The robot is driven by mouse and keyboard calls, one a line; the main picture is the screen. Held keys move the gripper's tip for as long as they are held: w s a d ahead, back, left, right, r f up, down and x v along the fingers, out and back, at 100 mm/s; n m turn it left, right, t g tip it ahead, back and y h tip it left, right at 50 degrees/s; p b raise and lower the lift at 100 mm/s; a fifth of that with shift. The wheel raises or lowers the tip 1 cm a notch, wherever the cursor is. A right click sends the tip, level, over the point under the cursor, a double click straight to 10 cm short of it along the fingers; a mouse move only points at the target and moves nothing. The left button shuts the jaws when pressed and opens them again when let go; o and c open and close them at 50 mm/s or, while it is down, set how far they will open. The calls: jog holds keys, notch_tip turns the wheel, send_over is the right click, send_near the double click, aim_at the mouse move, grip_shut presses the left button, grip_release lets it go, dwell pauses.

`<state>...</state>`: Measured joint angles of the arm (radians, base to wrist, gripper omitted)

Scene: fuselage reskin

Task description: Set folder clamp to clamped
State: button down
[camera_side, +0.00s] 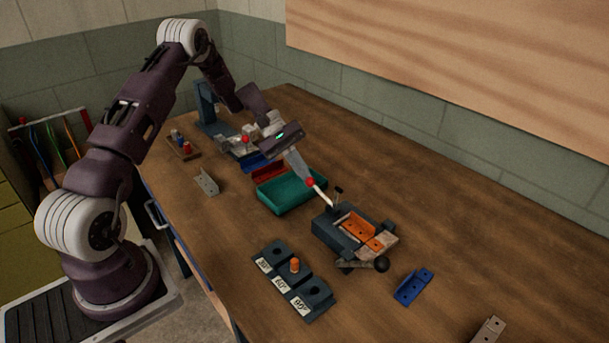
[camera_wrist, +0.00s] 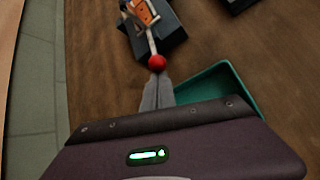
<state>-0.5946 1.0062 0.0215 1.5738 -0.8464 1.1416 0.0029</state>
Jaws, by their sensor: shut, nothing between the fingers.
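The folder (camera_side: 335,236) is a dark block near the middle of the table with an orange bent part (camera_side: 357,228) in it. Its clamp lever (camera_side: 321,195) is a pale rod ending in a red ball knob (camera_side: 310,182), leaning up toward my gripper. In the wrist view, the red knob (camera_wrist: 157,62) sits right at the tips of my gripper (camera_wrist: 157,78). My gripper (camera_side: 305,175) is shut, pointing down at the knob; whether it touches is unclear. The folder also shows in the wrist view (camera_wrist: 172,38), partly cut off at the top.
A teal tray (camera_side: 290,195) lies under and beside my gripper. A black-knobbed handle (camera_side: 381,264) is at the folder's front. A labelled block (camera_side: 318,300) with an orange peg (camera_side: 295,265) stands nearer. A blue bracket (camera_side: 413,287) lies right. The table's back right is clear.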

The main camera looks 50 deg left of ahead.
jog(key=d+r+y, duration=0.1)
jog(key=r+y, duration=0.1)
jog(key=d+r+y, duration=0.1)
jog(key=r+y, duration=0.1)
jog(key=y, duration=0.1)
jog(key=d+r+y, duration=0.2)
jog(key=shift+r+m, duration=0.3)
jog(key=shift+r, duration=0.05)
jog(key=d+r+y, duration=0.2)
jog(key=d+y, duration=0.6)
jog(key=shift+d+r+m+y, duration=0.3)
jog(key=shift+d+r, duration=0.05)
jog(key=shift+r, duration=0.05)
jog(key=shift+d, duration=0.3)
dwell(0.4)
jog(key=v, duration=0.9)
jog(key=shift+d+r, duration=0.2)
jog(key=shift+d, duration=0.15)
